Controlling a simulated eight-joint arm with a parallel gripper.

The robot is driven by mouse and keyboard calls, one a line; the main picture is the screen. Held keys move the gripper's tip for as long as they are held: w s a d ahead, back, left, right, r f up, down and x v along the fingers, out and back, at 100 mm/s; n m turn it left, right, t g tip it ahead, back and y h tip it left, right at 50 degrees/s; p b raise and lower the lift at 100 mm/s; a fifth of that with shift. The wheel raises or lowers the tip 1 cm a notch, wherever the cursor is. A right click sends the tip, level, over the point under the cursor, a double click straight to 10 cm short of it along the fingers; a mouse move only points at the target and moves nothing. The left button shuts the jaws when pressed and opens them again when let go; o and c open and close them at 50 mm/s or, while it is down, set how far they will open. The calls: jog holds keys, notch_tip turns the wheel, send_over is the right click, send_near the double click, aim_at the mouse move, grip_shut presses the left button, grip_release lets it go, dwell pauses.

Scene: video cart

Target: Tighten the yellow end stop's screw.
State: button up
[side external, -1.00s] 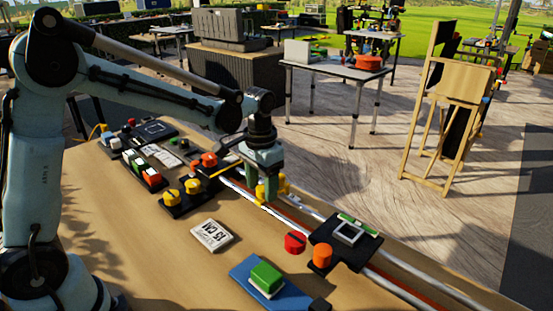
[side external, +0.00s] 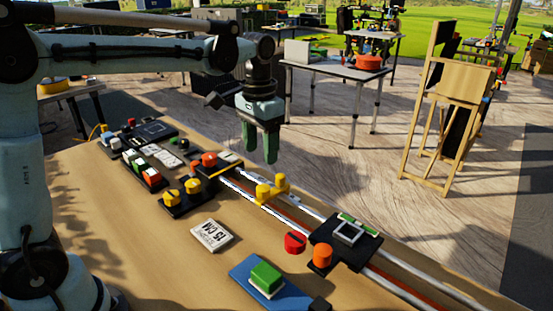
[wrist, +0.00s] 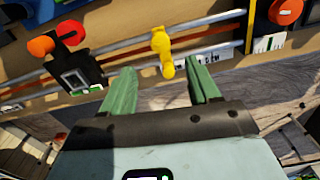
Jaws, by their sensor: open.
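The yellow end stop (side external: 272,190) sits across the silver rails (side external: 312,214) in the side view, with a yellow knob-like part standing up on it. It also shows in the wrist view (wrist: 162,50), on the rails beyond and between my fingertips. My gripper (side external: 261,160) has green fingers pointing down and hangs above the end stop, apart from it. In the wrist view my gripper (wrist: 160,78) is open, with nothing between the fingers. I cannot make out the screw's own details.
A black carriage (side external: 345,243) with an orange knob (side external: 322,257) rides the rails to the right. A red knob (side external: 295,242), a "15 CM" card (side external: 212,235) and a blue plate with a green block (side external: 266,278) lie nearby. Yellow knobs (side external: 193,185) stand to the left.

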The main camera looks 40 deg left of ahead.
jog(key=shift+r, duration=1.1)
jog(key=shift+s, duration=0.1)
jog(key=s+f+t, duration=0.3)
jog(key=s, duration=0.3)
jog(key=s+f+n+t, duration=0.1)
jog(key=s+f+t, duration=0.2)
jog(key=s, duration=0.3)
jog(key=shift+s+t, duration=0.3)
jog(key=shift+t, duration=0.3)
